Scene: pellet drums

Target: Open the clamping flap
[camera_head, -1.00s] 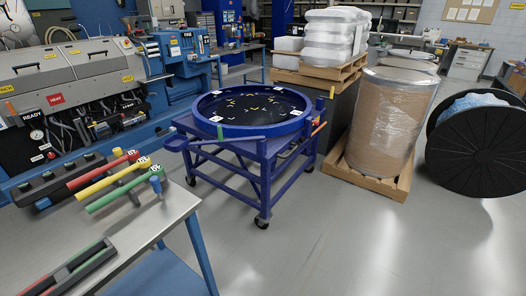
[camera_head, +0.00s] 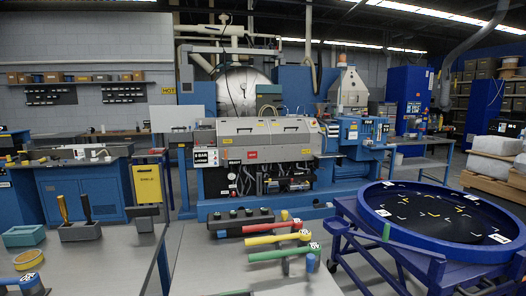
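I cannot single out a clamping flap for certain. The blue machine (camera_head: 325,170) at the back middle has a long grey cover (camera_head: 262,138) that looks closed, with an open front full of hoses and fittings below it. A round blue drum tray (camera_head: 445,247) with small light and yellow pieces inside sits on a blue wheeled cart (camera_head: 385,262) at the right. Neither of my grippers is in view.
A grey bench (camera_head: 200,262) in the foreground carries a black rack (camera_head: 240,222) and red (camera_head: 268,227), yellow (camera_head: 275,239) and green (camera_head: 283,253) handled tools. A teal bin (camera_head: 24,236) and a tool holder (camera_head: 80,231) stand at the left. Wrapped bags (camera_head: 497,145) are at the far right.

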